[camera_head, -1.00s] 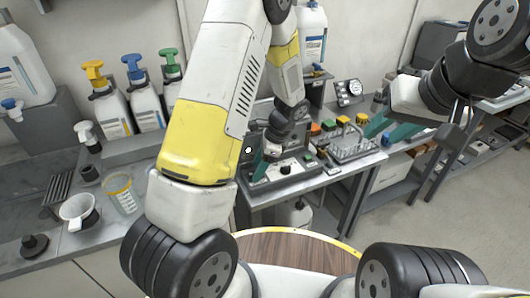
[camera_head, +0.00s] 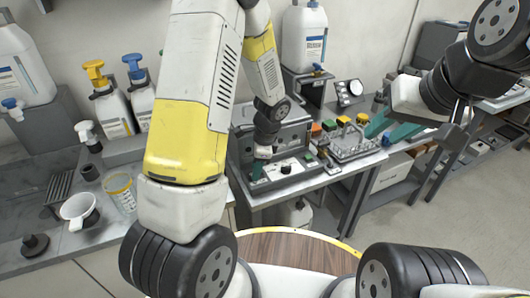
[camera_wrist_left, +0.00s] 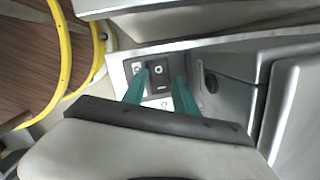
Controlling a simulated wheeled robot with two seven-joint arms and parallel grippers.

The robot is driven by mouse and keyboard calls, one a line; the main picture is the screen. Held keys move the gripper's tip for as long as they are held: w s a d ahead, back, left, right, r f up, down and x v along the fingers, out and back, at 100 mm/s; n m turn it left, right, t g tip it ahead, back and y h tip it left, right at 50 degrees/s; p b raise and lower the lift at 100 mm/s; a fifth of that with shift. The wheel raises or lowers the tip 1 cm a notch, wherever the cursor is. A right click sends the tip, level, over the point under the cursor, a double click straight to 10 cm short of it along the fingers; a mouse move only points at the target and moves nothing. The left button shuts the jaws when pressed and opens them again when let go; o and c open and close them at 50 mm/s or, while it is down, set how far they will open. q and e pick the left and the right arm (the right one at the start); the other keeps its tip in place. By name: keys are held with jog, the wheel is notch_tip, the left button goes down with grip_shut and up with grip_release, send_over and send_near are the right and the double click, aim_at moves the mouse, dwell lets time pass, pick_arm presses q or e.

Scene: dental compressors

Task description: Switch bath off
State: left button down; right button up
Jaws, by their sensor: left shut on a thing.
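The bath (camera_head: 240,160) is a grey box-shaped unit on the bench at centre. Its front panel (camera_head: 288,169) has a dark knob and small buttons. My left gripper (camera_head: 257,170) is at the left part of this panel, pointing down. In the left wrist view, its teal fingers (camera_wrist_left: 160,84) reach a dark switch plate (camera_wrist_left: 150,72) with two small round light controls. The fingers are shut on a small panel switch (camera_wrist_left: 159,71), largely hidden between the tips.
A rack tray (camera_head: 350,150) and coloured-cap items stand right of the bath. A large white bottle (camera_head: 304,38) stands behind. Pump bottles (camera_head: 112,112), a funnel (camera_head: 78,208) and a beaker (camera_head: 121,192) are at left.

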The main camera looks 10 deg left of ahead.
pick_arm(q)
jog(key=shift+s+a+t+h, duration=0.1)
jog(key=shift+a+t+h, duration=0.05)
jog(key=shift+t+h, duration=0.3)
jog(key=c, duration=1)
grip_release()
notch_tip(320, 180, up, 8)
jog(key=shift+s+d+f, duration=0.15)
jog(key=shift+s+d, duration=0.2)
jog(key=shift+d, duration=0.1)
